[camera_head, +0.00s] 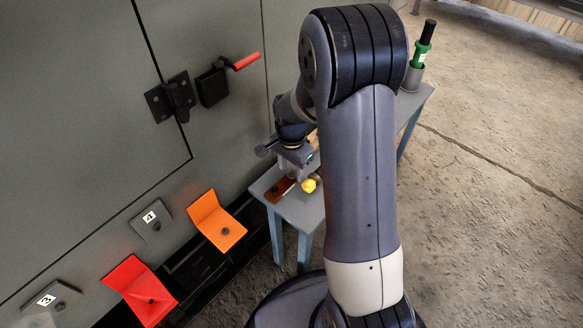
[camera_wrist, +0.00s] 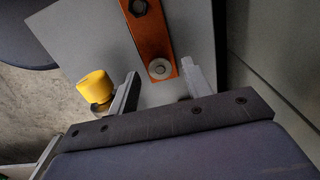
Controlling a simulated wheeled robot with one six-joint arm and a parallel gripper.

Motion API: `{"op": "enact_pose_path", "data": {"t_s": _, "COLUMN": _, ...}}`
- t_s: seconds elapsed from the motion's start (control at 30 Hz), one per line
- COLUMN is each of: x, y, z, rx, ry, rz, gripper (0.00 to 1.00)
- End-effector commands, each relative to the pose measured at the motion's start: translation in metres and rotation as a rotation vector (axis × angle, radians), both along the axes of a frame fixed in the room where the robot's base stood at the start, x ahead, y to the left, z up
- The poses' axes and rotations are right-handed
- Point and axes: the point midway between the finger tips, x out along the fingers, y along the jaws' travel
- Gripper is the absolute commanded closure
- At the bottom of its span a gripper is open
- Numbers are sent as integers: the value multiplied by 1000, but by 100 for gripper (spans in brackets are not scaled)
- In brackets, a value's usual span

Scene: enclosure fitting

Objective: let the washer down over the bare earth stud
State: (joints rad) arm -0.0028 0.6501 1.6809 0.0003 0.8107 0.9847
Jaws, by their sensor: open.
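A copper-coloured bar (camera_wrist: 150,38) lies on a small grey table; it also shows in the head view (camera_head: 276,192). A pale round washer (camera_wrist: 160,69) sits flat at the bar's near end, with a small round shape in its centre that looks like the stud's end. A dark round stud or nut (camera_wrist: 138,7) shows at the bar's other end. My gripper (camera_wrist: 163,84) is open, one finger on each side of the washer and apart from it. In the head view my gripper (camera_head: 297,174) is low over the table; the washer cannot be made out there.
A yellow cap (camera_wrist: 95,87) stands beside my left finger; it also shows in the head view (camera_head: 308,185). The grey table (camera_head: 300,212) stands against the cabinet (camera_head: 70,120). A red-handled latch (camera_head: 212,86), orange plate (camera_head: 216,222), red plate (camera_head: 140,290) and green bottle (camera_head: 421,50) are around.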

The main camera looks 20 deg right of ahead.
Motion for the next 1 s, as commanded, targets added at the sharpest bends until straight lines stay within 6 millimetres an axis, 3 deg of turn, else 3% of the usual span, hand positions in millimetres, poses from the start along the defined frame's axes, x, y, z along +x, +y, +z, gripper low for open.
{"op": "enact_pose_path", "data": {"t_s": 0.3, "x": 1, "y": 0, "z": 66, "rx": 0, "ry": -4, "rz": 0, "gripper": 53}}
{"op": "enact_pose_path", "data": {"t_s": 0.5, "x": 1, "y": 0, "z": 94, "rx": 0, "ry": -2, "rz": 0, "gripper": 53}}
{"op": "enact_pose_path", "data": {"t_s": 1.0, "x": 0, "y": 0, "z": 99, "rx": -1, "ry": 1, "rz": 0, "gripper": 53}}
